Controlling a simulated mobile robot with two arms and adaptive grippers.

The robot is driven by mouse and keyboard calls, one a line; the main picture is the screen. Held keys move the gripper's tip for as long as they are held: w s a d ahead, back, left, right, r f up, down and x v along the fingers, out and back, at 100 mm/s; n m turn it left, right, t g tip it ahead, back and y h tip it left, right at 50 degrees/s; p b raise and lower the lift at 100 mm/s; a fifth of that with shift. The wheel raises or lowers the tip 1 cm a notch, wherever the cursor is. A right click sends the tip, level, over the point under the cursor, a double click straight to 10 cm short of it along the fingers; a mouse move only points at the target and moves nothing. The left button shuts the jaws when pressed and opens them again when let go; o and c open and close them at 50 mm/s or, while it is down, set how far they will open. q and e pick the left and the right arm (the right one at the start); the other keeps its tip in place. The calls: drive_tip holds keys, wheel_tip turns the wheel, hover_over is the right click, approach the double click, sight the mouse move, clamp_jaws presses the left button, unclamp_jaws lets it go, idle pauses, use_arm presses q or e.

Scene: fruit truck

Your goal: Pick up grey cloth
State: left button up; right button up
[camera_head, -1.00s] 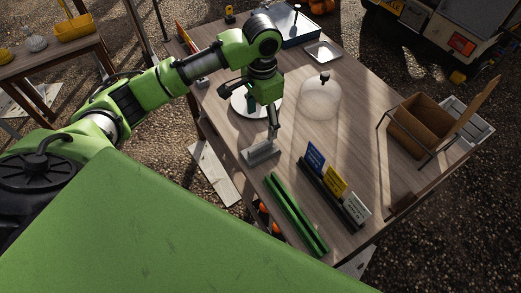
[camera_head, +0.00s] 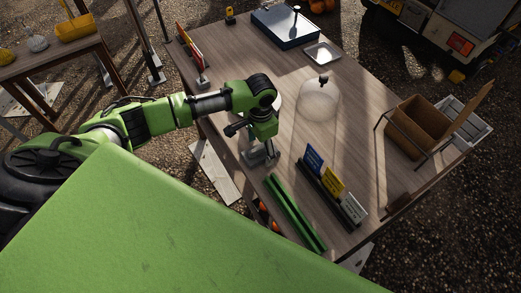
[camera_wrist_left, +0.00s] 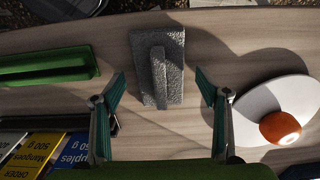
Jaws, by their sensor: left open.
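The grey cloth (camera_wrist_left: 174,83) is a rough grey rectangle with a raised strip along its middle, lying on the wooden table. In the head view the grey cloth (camera_head: 252,158) is partly hidden by my left gripper. My left gripper (camera_head: 264,150) points down over it. In the left wrist view my left gripper (camera_wrist_left: 160,86) is open, with one finger on each side of the cloth. Its fingertips look apart from the cloth; their height above the table is hard to judge. My right gripper is not in view.
A white plate (camera_wrist_left: 250,122) with an orange fruit (camera_wrist_left: 280,127) is to the right in the wrist view. Green rails (camera_head: 294,213) and several price signs (camera_head: 334,184) stand nearby. A glass dome (camera_head: 319,103) and an open brown box (camera_head: 420,123) are farther right.

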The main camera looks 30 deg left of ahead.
sight(260, 147)
use_arm(q)
drive_tip(key=c, duration=1.2)
drive_tip(key=shift+r, duration=0.45)
wheel_tip(260, 147, up, 2)
drive_tip(key=shift+r, duration=0.1)
drive_tip(key=shift+w+d+r+b, duration=2.65)
drive_tip(key=shift+w+d+r, duration=2.25)
drive_tip(key=shift+d, duration=0.2)
drive_tip(key=shift+o, duration=0.7)
